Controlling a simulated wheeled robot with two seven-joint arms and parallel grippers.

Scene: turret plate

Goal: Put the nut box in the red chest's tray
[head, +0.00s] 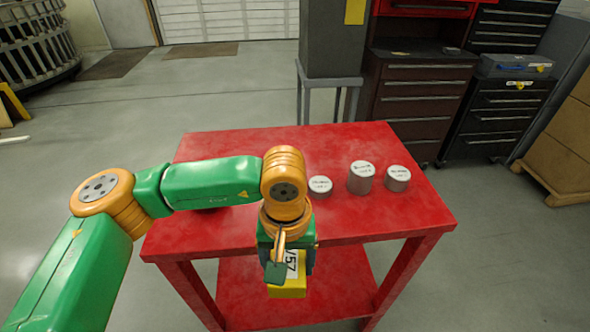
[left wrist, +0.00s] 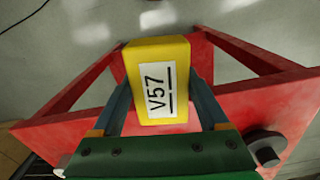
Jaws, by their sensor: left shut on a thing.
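A yellow box (head: 288,288) with a white label reading V57, which I take for the nut box, is held in my left gripper (head: 286,262). The left wrist view shows the box (left wrist: 158,52) between both fingers (left wrist: 160,100), its label facing the camera. In the head view the box appears at the red table's near edge, in front of the lower shelf; its exact height is unclear. A dark reddish chest with drawers (head: 415,103) stands behind the table, with a dark open recess (head: 415,50) above its drawers. I cannot clearly make out a tray there. My right gripper is out of view.
The red table (head: 400,215) has a lower shelf (head: 250,300). Three grey cans, left (head: 320,187), middle (head: 361,178) and right (head: 397,179), stand on its right part. A grey cabinet (head: 335,40) stands behind it. Black drawers (head: 500,115) stand right of the chest.

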